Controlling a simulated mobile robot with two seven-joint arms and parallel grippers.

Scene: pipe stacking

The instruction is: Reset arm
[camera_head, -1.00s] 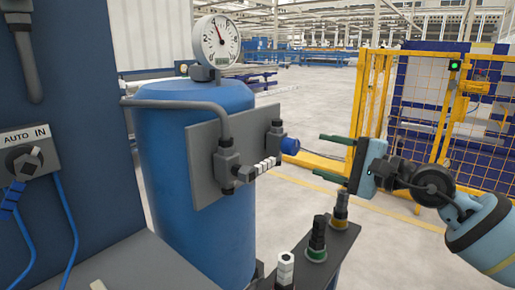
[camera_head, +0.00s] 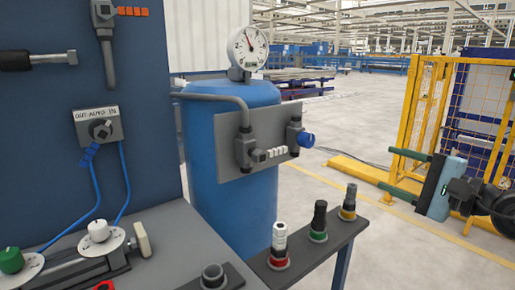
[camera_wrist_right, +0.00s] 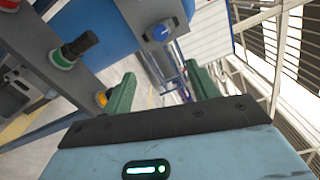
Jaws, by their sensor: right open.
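My right gripper (camera_head: 385,169) is open at the right of the head view, with two green fingers pointing left and nothing between them. It is clear of the grey plate (camera_head: 232,165) on the blue tank (camera_head: 238,205). The plate carries two dark fittings with a white ribbed piece (camera_head: 277,152) between them and a blue knob (camera_head: 306,139). The right wrist view shows the green fingers spread (camera_wrist_right: 160,72), with the blue knob (camera_wrist_right: 158,33) beyond them. My left gripper is not in view.
A narrow dark shelf (camera_head: 327,250) holds pieces in red, green (camera_head: 318,222) and yellow (camera_head: 348,203) rings. A blue panel with a switch box (camera_head: 100,128) stands left above a grey bench. A yellow fence (camera_head: 405,120) is behind the gripper. Open floor lies between tank and fence.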

